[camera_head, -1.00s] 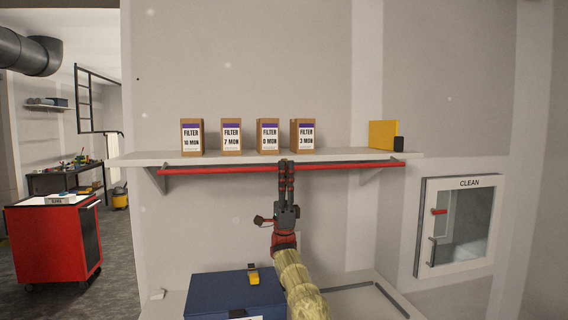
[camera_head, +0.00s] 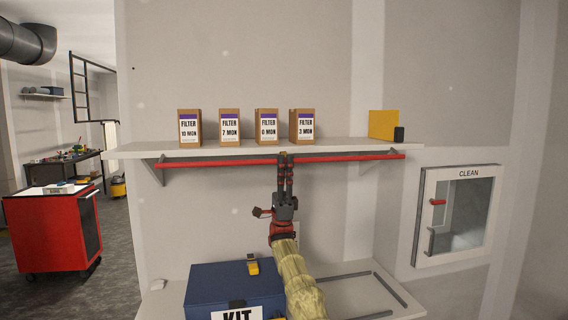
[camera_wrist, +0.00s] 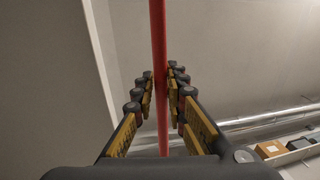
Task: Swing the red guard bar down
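The red guard bar (camera_head: 225,163) runs level along the front of the shelf, just under its edge, between two end brackets. My gripper (camera_head: 285,160) reaches up from below to the middle of the bar, fingers pointing up. In the wrist view the red bar (camera_wrist: 158,45) passes between the two fingers (camera_wrist: 160,78). The finger pads lie close against both sides of it near the tips, with no clear gap. Exact contact is hard to see.
Several filter boxes (camera_head: 230,127) and a yellow block (camera_head: 383,124) stand on the shelf (camera_head: 345,147) above the bar. Below are a blue kit case (camera_head: 215,285) and a bench (camera_head: 345,288). A "CLEAN" wall cabinet (camera_head: 460,215) is at right, a red cart (camera_head: 45,235) at left.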

